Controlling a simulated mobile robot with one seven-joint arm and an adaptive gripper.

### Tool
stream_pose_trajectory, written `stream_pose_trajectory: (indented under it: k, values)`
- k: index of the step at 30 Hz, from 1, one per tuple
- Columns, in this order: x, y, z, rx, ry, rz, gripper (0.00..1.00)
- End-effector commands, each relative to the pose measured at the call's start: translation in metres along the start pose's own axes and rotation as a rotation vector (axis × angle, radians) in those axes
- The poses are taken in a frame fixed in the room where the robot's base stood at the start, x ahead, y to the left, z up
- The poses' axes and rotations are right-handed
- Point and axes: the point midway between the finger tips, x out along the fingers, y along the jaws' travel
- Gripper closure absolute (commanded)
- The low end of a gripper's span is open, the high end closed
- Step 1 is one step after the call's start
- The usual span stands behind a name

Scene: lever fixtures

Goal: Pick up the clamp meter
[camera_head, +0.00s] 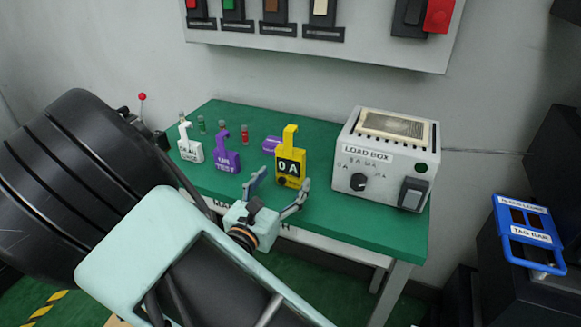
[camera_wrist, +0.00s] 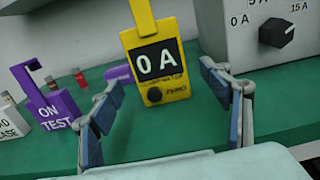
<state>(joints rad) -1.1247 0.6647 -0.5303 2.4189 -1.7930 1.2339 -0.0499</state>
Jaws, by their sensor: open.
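The clamp meter (camera_head: 290,168) is yellow with a hooked jaw at its top and a black display reading "0 A". It stands upright on the green table (camera_head: 340,228), left of the load box. In the wrist view the clamp meter (camera_wrist: 157,65) stands beyond and between my fingers, its upper end cut off by the frame. My gripper (camera_head: 277,185) is open and empty, with its two fingers spread in front of the meter. In the wrist view my gripper (camera_wrist: 165,115) shows one finger at each side, apart from the meter.
The grey load box (camera_head: 385,160) stands close to the right of the meter. A purple "ON TEST" tag (camera_head: 227,158) and a white tag (camera_head: 190,148) stand to the left. Small coloured pieces (camera_head: 245,134) stand behind. A blue tag bar (camera_head: 528,235) is at far right.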

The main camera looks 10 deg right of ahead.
Motion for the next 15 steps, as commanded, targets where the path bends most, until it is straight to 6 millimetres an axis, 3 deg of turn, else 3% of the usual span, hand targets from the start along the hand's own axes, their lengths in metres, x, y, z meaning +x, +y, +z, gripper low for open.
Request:
stream_pose_trajectory:
  k: [6,15]
  values:
    - [0.033,-0.001,-0.004,0.001,0.0,-0.004,0.29]
    - [0.041,0.0,-0.003,0.0,0.001,-0.001,0.29]
